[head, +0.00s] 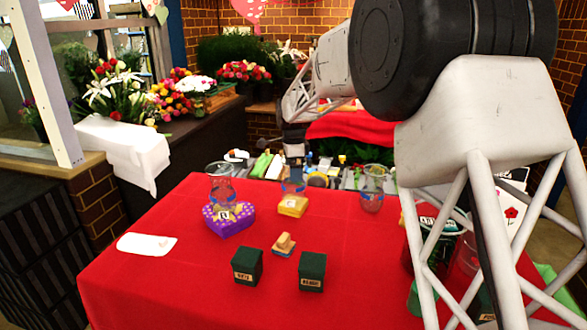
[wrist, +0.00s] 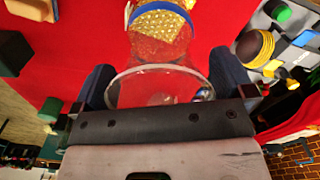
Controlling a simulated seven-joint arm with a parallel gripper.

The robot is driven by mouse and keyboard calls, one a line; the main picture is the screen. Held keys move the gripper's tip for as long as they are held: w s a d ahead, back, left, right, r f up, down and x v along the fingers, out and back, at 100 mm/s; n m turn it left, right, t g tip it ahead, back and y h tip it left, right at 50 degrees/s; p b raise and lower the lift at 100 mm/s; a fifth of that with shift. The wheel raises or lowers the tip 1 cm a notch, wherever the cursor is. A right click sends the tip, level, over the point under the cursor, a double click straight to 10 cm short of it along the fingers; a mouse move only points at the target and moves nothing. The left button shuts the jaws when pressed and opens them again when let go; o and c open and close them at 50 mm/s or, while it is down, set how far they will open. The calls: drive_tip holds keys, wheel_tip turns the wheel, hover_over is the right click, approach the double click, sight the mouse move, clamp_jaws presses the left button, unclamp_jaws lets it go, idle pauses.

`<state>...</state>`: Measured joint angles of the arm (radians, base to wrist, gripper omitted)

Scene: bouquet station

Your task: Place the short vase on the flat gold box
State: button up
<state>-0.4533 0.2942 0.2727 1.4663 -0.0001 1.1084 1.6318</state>
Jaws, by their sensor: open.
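The flat gold box (head: 293,208) lies on the red table near its back middle. A clear short glass vase (head: 293,183) with a blue band appears to stand upright on the box. In the wrist view gold shows through the bottom of this vase (wrist: 160,50), inside the blue band. My gripper (head: 293,160) is at the top of the vase. In the wrist view my gripper (wrist: 163,85) is open, with one dark finger on each side of the glass rim. Whether either finger touches the glass is unclear.
Another glass vase (head: 221,184) stands on a purple heart box (head: 229,220) at left. A third vase (head: 372,187) stands at right. Two dark green boxes (head: 247,265) (head: 312,272), a wooden stamp (head: 284,244) and a white cloth (head: 147,244) lie nearer the front.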

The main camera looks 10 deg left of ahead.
drive_tip(key=shift+r, duration=0.15)
wheel_tip(320, 180, up, 12)
idle(0.7)
idle(0.8)
drive_tip(key=s+d+r+n+t, duration=0.1)
drive_tip(key=s+d+r+n, duration=0.15)
drive_tip(key=s+d, duration=0.85)
drive_tip(key=s+d+r+n, duration=0.2)
drive_tip(key=s+d+n, duration=0.2)
drive_tip(key=s+d, duration=0.75)
drive_tip(key=s+d+f+n, duration=0.2)
drive_tip(key=s+d+f, duration=0.2)
drive_tip(key=s, duration=0.5)
drive_tip(key=s+d+f+n+t, duration=0.1)
drive_tip(key=s+d+f+n, duration=0.1)
drive_tip(key=s+d+f, duration=0.2)
drive_tip(key=s+d+f+n, duration=0.3)
drive_tip(key=s+d, duration=0.6)
drive_tip(key=s, duration=0.7)
drive_tip(key=shift+d+f+t, duration=0.2)
drive_tip(key=shift+f+t, duration=0.1)
drive_tip(key=shift+f, duration=0.35)
